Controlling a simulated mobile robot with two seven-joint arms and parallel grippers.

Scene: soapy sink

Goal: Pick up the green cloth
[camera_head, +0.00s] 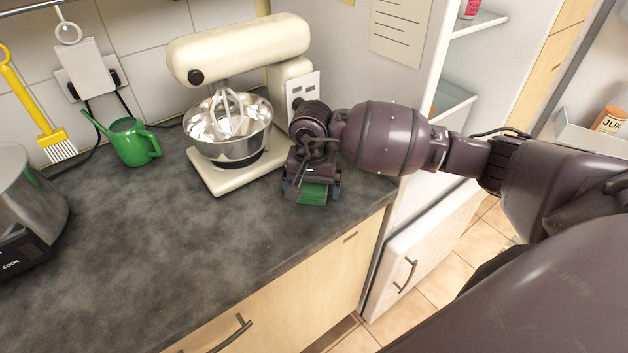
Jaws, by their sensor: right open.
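The green cloth (313,193) lies on the dark counter near its right end, in front of the cream stand mixer. Only its front part shows; my right gripper covers the rest. My right gripper (312,192) comes in from the right and points down over the cloth. Its jaws are open, with one finger to each side of the cloth. I cannot tell whether the fingers touch the cloth or the counter. My left gripper is not in view.
The stand mixer (240,50) with its metal bowl stands close left of my right gripper. A green watering can (130,141) and a metal pot (25,195) are farther left. The open fridge (432,80) is right. The front counter is clear.

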